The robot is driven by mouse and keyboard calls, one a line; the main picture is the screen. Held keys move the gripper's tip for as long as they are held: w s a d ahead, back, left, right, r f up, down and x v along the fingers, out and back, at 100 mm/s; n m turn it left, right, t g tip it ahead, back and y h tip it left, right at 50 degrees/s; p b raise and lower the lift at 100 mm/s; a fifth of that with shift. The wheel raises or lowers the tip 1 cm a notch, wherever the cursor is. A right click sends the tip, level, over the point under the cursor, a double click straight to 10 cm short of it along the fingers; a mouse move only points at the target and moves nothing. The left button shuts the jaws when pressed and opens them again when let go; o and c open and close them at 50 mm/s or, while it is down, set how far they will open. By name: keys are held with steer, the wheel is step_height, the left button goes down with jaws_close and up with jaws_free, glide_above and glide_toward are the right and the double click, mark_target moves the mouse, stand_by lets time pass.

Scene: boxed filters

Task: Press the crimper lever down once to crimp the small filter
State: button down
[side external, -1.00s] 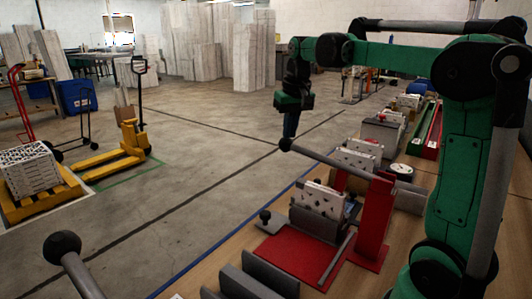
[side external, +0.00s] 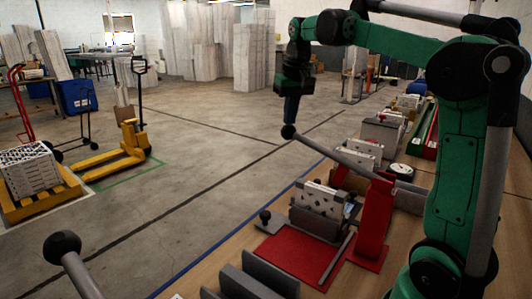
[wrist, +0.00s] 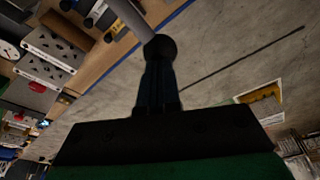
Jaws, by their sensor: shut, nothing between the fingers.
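The crimper is a red stand (side external: 374,220) on a red base plate (side external: 300,258). Its grey lever (side external: 335,152) slopes up leftward to a dark round knob (side external: 288,131). My gripper (side external: 291,120) is shut and empty, pointing down with its fingertips right at the top of the knob; I cannot tell if they touch. In the wrist view the fingers (wrist: 158,85) overlap the knob (wrist: 160,46), and the lever (wrist: 127,14) runs off the top. A pale perforated block (side external: 320,200), perhaps the small filter, stands upright on the crimper base; its lower part is partly hidden.
Another knobbed bar (side external: 63,247) rises at the front left, with grey plates (side external: 250,280) near it. Several boxes and a round dial (side external: 400,172) line the bench behind the crimper. A yellow pallet jack (side external: 120,155) stands on the floor at left.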

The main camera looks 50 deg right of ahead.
steer(key=shift+w+d+v, duration=0.1)
steer(key=shift+w+v, duration=0.05)
steer(key=shift+v, duration=0.8)
steer(key=shift+w+d+v, duration=0.1)
steer(key=shift+w+v, duration=0.05)
steer(key=shift+v, duration=0.75)
steer(key=shift+w+d+v, duration=0.1)
steer(key=shift+w+v, duration=0.1)
steer(key=shift+v, duration=0.75)
steer(key=shift+r, duration=0.1)
steer(key=s+a+f+n+t, duration=0.2)
steer(key=s+a+f+n, duration=0.1)
steer(key=a+f, duration=0.5)
steer(key=s+a+f+n+t+y, duration=0.1)
steer(key=s+a+f+n+t, duration=0.2)
steer(key=a+f, duration=0.5)
steer(key=shift+s+a+f, duration=0.25)
steer(key=shift+a+f, duration=0.15)
steer(key=shift+a, duration=0.55)
